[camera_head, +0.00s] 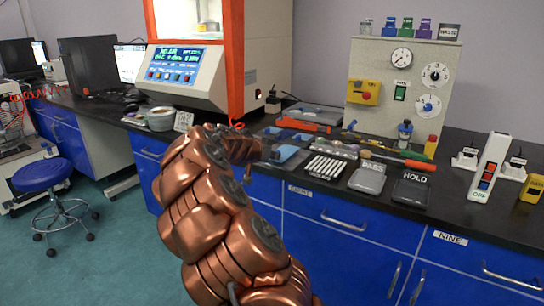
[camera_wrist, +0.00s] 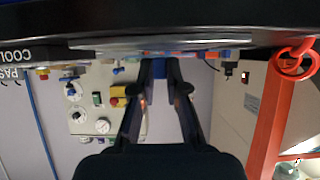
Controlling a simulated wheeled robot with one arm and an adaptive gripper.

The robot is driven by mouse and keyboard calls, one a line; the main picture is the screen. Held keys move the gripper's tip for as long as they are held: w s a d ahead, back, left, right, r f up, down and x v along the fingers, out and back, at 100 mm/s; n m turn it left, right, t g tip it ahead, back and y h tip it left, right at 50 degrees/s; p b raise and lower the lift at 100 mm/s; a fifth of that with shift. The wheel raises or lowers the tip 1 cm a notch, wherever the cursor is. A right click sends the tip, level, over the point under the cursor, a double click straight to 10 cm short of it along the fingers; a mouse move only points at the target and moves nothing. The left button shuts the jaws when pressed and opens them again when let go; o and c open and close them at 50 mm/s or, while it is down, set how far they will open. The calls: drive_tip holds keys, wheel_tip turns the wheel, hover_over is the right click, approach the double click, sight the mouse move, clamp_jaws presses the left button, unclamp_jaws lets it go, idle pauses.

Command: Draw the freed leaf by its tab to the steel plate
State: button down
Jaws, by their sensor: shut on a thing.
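In the head view my copper arm reaches over the bench and my gripper (camera_head: 268,151) is low over the worktop, left of the slotted white-striped block. A blue piece (camera_head: 287,153) shows beside it. I cannot tell the steel plate apart for certain.
The slotted block (camera_head: 326,168), the PASS plate (camera_head: 368,177) and the HOLD plate (camera_head: 412,188) lie to the right on the black bench. Screwdrivers (camera_head: 402,160) lie behind them. The dial panel (camera_head: 400,85) stands at the back; the orange-framed rheometer (camera_head: 236,60) is at the left.

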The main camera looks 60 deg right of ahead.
drive_tip(key=shift+f, duration=0.25)
drive_tip(key=c, duration=1.1)
unclamp_jaws()
drive_tip(key=shift+a, duration=0.15)
drive_tip(key=b+v, duration=0.2)
drive_tip(key=v, duration=0.5)
drive_tip(key=shift+r, duration=0.3)
